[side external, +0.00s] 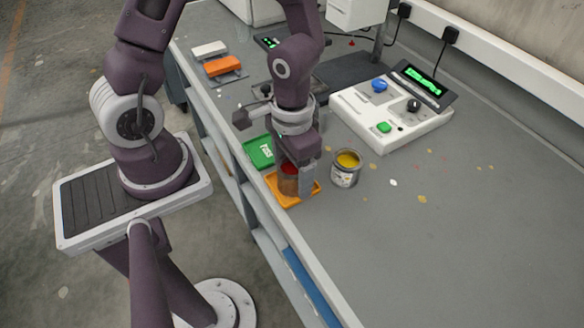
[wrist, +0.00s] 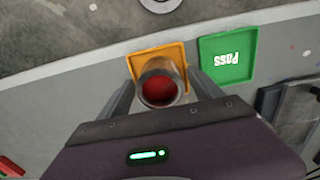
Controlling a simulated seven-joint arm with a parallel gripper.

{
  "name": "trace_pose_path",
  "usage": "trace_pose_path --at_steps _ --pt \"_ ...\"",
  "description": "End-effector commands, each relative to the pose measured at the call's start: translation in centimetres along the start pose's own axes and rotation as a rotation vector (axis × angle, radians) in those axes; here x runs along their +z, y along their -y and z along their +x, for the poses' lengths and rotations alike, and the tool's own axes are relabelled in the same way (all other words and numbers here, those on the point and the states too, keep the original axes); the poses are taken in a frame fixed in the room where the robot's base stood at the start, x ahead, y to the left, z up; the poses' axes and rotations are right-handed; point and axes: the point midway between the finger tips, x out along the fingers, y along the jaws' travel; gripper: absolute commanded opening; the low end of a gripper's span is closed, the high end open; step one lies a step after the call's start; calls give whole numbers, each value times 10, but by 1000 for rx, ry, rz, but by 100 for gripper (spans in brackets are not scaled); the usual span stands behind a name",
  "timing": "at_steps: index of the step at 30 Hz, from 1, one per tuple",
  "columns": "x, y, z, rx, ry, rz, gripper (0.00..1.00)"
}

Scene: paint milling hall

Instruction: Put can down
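My gripper (side external: 295,182) points down over the orange tray (side external: 291,202) near the bench's front edge. Its fingers stand on both sides of a metal can with red paint inside (side external: 287,179) and appear shut on it. In the wrist view, the can (wrist: 160,85) shows its open top and red paint between the fingers of my gripper (wrist: 160,80). The can is upright or nearly so, over the orange tray (wrist: 152,55). I cannot tell whether its base touches the tray.
A green tray marked "Pass" (side external: 259,153) lies beside the orange one. A can of yellow paint (side external: 346,168) stands close to the right of my gripper. A white control box (side external: 391,117) is behind. The bench at right is mostly clear.

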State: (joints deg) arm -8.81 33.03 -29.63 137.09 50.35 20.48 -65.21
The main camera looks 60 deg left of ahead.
Motion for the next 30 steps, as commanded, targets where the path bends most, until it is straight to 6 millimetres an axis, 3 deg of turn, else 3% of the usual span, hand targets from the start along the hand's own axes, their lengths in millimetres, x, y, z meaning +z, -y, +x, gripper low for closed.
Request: trace_pose_path --at_steps 8,11,21,27,30 --pt "0 0 -3 1 -1 -1 75" --pt "-2 1 -19 0 -8 -7 75" --pt "-2 2 -103 -3 -7 -9 75" --pt "0 2 -123 -11 -4 -1 75" --pt "8 12 -132 -90 -38 5 75"
